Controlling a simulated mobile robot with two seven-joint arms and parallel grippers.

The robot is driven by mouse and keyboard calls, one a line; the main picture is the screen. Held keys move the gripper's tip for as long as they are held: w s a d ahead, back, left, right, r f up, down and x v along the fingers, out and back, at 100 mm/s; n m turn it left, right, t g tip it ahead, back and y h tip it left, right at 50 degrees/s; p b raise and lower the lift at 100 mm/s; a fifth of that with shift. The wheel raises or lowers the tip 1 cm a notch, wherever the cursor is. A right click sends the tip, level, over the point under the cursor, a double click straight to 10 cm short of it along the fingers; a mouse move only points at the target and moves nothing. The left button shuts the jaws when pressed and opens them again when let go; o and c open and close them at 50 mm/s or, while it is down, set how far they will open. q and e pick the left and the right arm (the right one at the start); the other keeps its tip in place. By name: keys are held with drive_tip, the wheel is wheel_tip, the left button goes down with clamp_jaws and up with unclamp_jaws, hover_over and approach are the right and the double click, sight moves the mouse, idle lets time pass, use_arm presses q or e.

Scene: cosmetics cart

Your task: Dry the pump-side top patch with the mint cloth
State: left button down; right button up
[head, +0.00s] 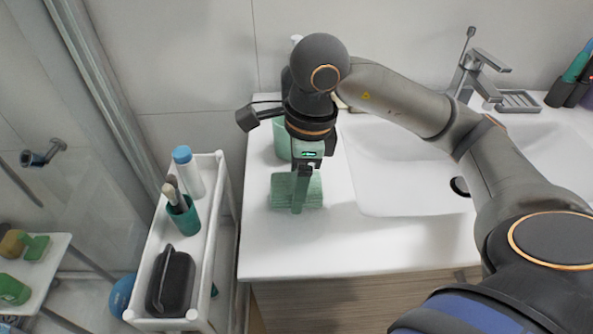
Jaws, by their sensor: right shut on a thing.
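The mint cloth (283,190) is a folded, ribbed green piece lying on the white counter top (290,250), left of the basin. My right gripper (301,195) points down over the cloth and is shut on it. A green container (281,140) stands just behind, mostly hidden by my right wrist. A small white top (296,38) shows above my wrist; I cannot tell whether it is the pump. No wet patch can be made out, and the cloth and gripper cover part of the surface. My left gripper is not in view.
The basin (400,180) and faucet (475,70) are to the right. A white cart (222,200) stands left of the counter, holding a blue-capped bottle (190,178), a brush cup (183,217) and a black case (171,285). The front counter is clear.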

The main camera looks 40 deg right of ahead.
sight(297, 234)
drive_tip(key=s+a, duration=0.2)
drive_tip(key=s, duration=0.1)
drive_tip(key=shift+s+a, duration=0.1)
drive_tip(key=shift+s, duration=0.2)
drive_tip(key=shift+s+a, duration=0.4)
drive_tip(key=shift+s, duration=0.2)
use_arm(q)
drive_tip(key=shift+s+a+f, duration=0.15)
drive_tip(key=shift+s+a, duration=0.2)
use_arm(e)
drive_tip(key=shift+s+a, duration=0.15)
drive_tip(key=shift+s, duration=0.2)
